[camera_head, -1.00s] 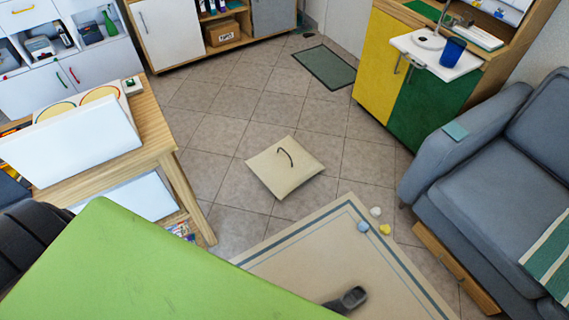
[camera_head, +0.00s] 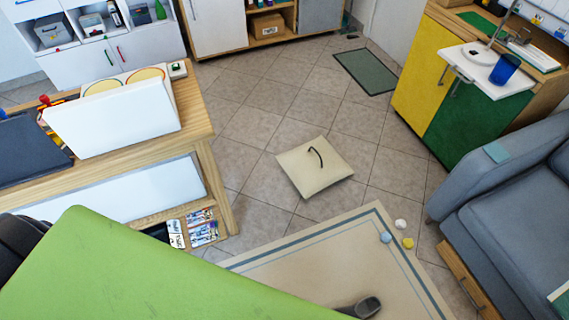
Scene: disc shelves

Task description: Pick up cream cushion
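The cream cushion (camera_head: 312,174) lies flat on the tiled floor near the middle of the head view. It is square, with a dark curved handle or loop (camera_head: 316,156) on its top. Nothing touches it, and bare floor surrounds it. Neither of my grippers can be made out in the head view. A dark grey rounded part (camera_head: 366,307) shows at the bottom edge, beside the large green surface; I cannot tell what it is.
A beige rug (camera_head: 330,262) with small balls at its corner lies below the cushion. A wooden table (camera_head: 190,120) stands left, a grey sofa (camera_head: 520,190) right. A yellow and green cabinet (camera_head: 440,90) and a dark mat (camera_head: 365,71) are behind. Floor between is clear.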

